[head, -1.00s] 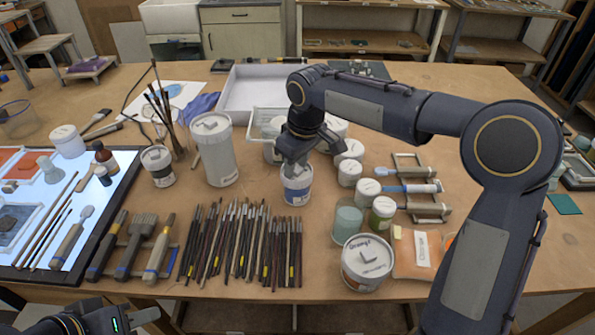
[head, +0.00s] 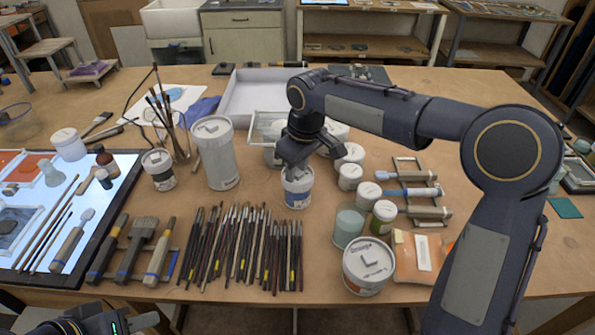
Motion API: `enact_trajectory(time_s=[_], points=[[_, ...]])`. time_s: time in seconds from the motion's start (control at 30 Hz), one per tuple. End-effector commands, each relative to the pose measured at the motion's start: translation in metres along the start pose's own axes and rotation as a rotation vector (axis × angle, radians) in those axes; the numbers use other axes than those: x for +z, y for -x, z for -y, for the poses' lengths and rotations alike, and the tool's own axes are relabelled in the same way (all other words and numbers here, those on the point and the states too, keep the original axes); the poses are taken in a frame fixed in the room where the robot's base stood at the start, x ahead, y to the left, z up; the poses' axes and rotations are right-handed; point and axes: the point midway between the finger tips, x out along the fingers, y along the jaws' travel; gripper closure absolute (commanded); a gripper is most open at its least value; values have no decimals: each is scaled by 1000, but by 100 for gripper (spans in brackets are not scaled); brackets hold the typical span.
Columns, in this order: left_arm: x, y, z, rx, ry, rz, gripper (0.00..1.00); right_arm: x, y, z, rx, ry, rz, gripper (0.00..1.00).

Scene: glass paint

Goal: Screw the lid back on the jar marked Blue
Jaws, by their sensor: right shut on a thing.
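A small white jar with a blue label (head: 297,195) stands on the table behind the row of brushes. My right gripper (head: 297,168) points down on the top of this jar and is shut on its lid; the fingers hide most of the lid. Whether the lid sits level cannot be told. The lettering on the label is too small to read. My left gripper (head: 140,322) is at the bottom left edge, low in front of the table and partly cut off; its fingertips are not clear.
A row of brushes (head: 245,245) lies in front of the jar. A tall white container (head: 216,158) stands to its left. Several lidded jars stand to its right, with a large white jar (head: 368,266) near the front edge. A lit panel (head: 105,205) is at left.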

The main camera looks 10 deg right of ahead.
Motion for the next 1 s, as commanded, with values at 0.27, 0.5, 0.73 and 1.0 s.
enact_trajectory(time_s=[0.27,0.5,0.73,1.0], points=[[1,-2,1,0,0,0,64,10,-19,-2,-7,-1,43,100],[2,-3,1,0,0,0,64,10,-20,-2,-7,-1,43,100],[3,-6,3,0,0,0,64,10,-21,-1,13,-101,43,100],[4,-8,4,0,0,0,64,9,-21,-1,54,-348,43,100]])
